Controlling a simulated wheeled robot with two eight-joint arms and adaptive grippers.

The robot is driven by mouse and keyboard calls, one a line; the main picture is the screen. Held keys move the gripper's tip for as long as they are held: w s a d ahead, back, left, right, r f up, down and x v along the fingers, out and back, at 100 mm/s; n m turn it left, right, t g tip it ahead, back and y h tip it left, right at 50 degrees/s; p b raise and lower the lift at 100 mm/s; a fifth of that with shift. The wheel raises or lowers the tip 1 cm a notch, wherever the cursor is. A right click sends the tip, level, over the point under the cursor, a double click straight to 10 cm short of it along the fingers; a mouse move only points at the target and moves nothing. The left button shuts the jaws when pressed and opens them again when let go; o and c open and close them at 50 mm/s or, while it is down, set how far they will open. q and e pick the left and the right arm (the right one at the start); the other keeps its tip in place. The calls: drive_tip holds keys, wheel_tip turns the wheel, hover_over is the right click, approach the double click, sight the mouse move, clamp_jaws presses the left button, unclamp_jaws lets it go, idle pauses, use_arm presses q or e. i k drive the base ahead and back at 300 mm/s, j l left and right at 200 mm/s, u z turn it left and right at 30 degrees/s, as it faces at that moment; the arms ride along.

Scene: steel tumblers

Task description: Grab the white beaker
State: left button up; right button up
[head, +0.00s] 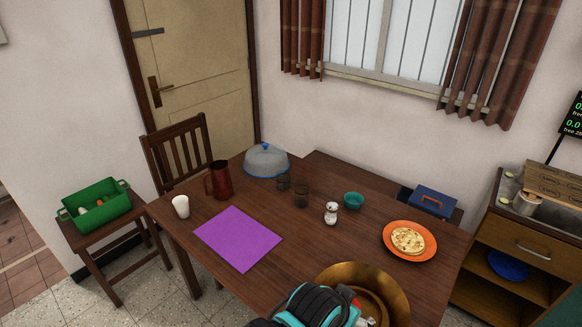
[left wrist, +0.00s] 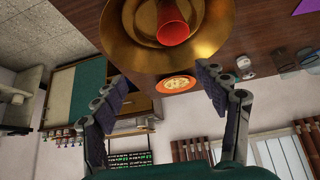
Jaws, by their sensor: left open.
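The white beaker (head: 181,206) stands upright on the left part of the wooden table, just left of the purple mat (head: 237,239). I cannot make it out in the left wrist view. My left gripper (left wrist: 163,88) is open, with nothing between its fingers. In the head view a teal and black part of my arm shows at the bottom edge, over the brass dish and well to the right of the beaker. Its fingertips are hard to see there. My right gripper is not in view.
The brass dish (head: 366,285) holds a red cup (left wrist: 173,25). A dark red jug (head: 219,181) stands close right of the beaker. The purple mat is bare.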

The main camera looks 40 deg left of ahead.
sight(181, 202)
drive_tip(key=u, duration=0.45)
drive_tip(key=k+l+u, duration=0.1)
drive_tip(key=u, duration=0.8)
drive_tip(key=i+u, duration=0.1)
drive_tip(key=u, duration=0.9)
drive_tip(key=i+j, duration=0.2)
drive_tip(key=i, duration=0.15)
drive_tip(key=i+j, duration=0.2)
drive_tip(key=i+j+z, duration=0.45)
drive_tip(key=i+j, duration=0.15)
drive_tip(key=i+j+z, duration=0.4)
drive_tip(key=i+j, duration=0.35)
drive_tip(key=j, duration=0.15)
drive_tip(key=z, duration=0.75)
